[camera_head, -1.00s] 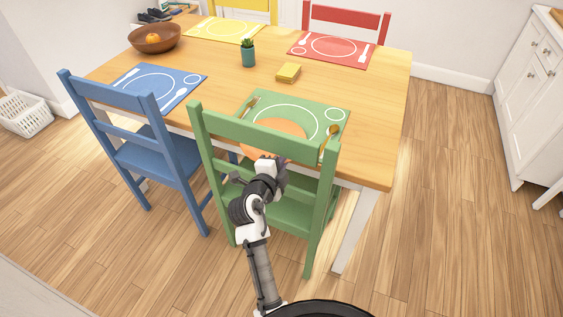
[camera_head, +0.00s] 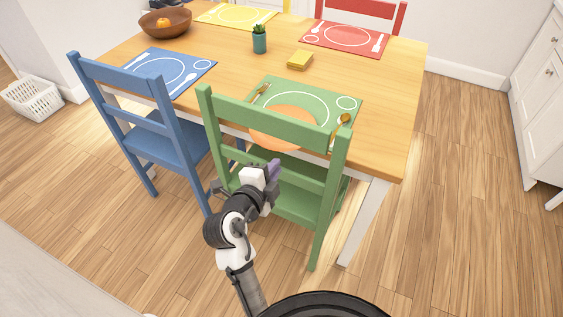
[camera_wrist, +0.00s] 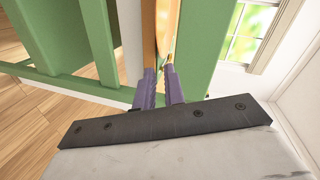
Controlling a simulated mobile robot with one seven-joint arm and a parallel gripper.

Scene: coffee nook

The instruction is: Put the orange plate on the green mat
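The orange plate (camera_head: 270,139) lies flat at the near side of the green mat (camera_head: 325,98), over part of it. The top rail of the green chair hides the plate's middle, and its near edge reaches the table's front edge. The plate also shows in the wrist view, edge-on as an orange strip (camera_wrist: 166,22) beyond the fingertips. My gripper (camera_head: 273,170) is in front of the green chair's back, below the plate and apart from it. In the wrist view its two purple fingers (camera_wrist: 160,72) stand apart with nothing visible held between them.
The green chair (camera_head: 230,110) stands between my arm and the table. A blue chair (camera_head: 152,133) is to its left. A gold fork (camera_head: 260,92) and spoon (camera_head: 341,128) flank the plate. A plant (camera_head: 259,42) and yellow sponge (camera_head: 300,60) stand farther back. Floor at right is clear.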

